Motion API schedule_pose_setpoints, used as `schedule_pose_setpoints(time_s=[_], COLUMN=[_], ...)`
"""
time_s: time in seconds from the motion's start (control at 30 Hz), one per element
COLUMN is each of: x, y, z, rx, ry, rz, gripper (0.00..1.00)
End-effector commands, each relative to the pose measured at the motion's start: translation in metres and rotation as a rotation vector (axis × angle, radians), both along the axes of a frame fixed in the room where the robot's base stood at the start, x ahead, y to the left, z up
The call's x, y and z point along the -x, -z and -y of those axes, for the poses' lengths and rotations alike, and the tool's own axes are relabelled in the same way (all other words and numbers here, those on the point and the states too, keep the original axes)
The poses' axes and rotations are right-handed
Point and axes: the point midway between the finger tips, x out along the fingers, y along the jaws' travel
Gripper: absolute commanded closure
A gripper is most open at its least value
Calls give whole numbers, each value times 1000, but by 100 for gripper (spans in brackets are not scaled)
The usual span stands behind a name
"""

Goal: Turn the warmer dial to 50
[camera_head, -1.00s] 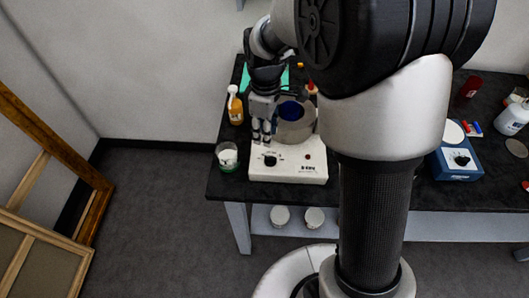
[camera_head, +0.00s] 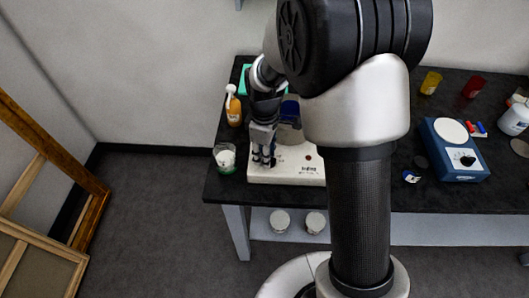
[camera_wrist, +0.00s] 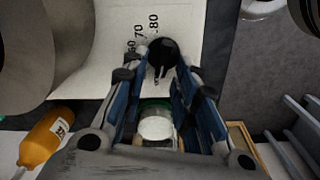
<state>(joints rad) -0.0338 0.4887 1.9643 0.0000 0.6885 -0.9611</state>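The warmer (camera_head: 290,172) is a white box with a round grey pot on top, near the front left of the black table. Its black dial (camera_wrist: 163,52) shows in the wrist view, with printed numbers 70 and 80 beside it; a further number is partly covered. A pointer mark on the dial is not clear. My gripper (camera_head: 264,158) is at the warmer's left front and hides the dial in the head view. In the wrist view my gripper (camera_wrist: 164,76) is open, with its blue-lined fingers apart and their tips on either side of the dial. I cannot tell whether they touch it.
A glass jar of white stuff (camera_head: 225,158) stands just left of the warmer, near the table edge. An orange bottle (camera_head: 234,108) is behind it. A blue stirrer (camera_head: 455,150) stands to the right. A wooden frame (camera_head: 50,140) leans at the far left.

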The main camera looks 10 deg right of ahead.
Motion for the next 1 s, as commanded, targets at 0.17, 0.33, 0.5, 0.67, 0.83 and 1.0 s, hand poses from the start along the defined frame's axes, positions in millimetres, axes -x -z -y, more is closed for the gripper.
schedule_pose_setpoints(time_s=[0.17,0.33,0.5,0.67,0.83,1.0], x=[0,0,0,0,-1,-1], y=[0,0,0,0,-1,-1], z=[0,0,0,0,0,1], rx=[0,0,0,0,0,0], ry=[0,0,0,2,30,107], rz=[0,0,0,0,0,-1], gripper=[87,99,100,100,100,100])
